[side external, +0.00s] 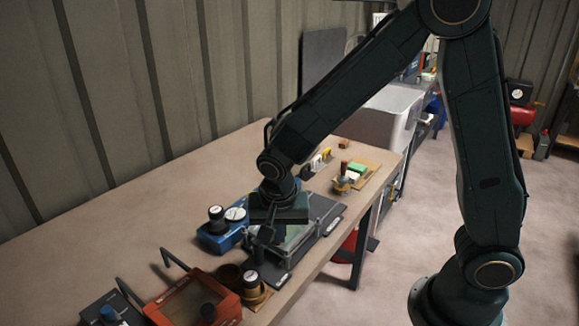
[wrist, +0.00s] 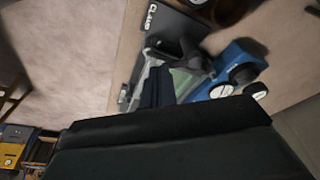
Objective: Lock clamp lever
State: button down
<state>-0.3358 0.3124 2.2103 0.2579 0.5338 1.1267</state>
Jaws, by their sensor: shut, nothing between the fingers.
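The clamp fixture is a grey metal frame on a dark base plate (side external: 285,270) near the front edge of the bench. In the wrist view its plate (wrist: 168,27) carries lettering that looks like "CLAMP". A pale green sheet shows inside the frame. My gripper (side external: 268,238) is over the left part of the fixture, pointing down. In the wrist view its fingers (wrist: 156,88) are shut and empty, over or beside the frame. I cannot tell whether they touch it. The lever cannot be told apart clearly from the dark fingers and frame; my gripper hides part of this area.
An orange-red box (side external: 180,306) and a round container on a wooden block (side external: 256,298) are in front. A wooden tray (side external: 371,172) with small items lies behind. The bench's left side (side external: 110,225) is clear.

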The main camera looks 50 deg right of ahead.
jog(key=n, duration=0.1)
jog(key=d+n, duration=0.2)
jog(key=shift+w+n+t+y, duration=0.25)
jog(key=shift+n+t+y, duration=0.05)
jog(key=shift+w+d+n+y, duration=0.2)
jog(key=shift+w+d+n, duration=0.45)
jog(key=shift+n, duration=0.45)
jog(key=shift+w+d+n+y, duration=0.2)
jog(key=shift+w+d+n, duration=0.35)
jog(key=shift+n, duration=0.55)
jog(key=shift+w, duration=0.1)
jog(key=s+r, duration=0.6)
jog(key=r, duration=0.5)
jog(key=shift+s+r, duration=0.1)
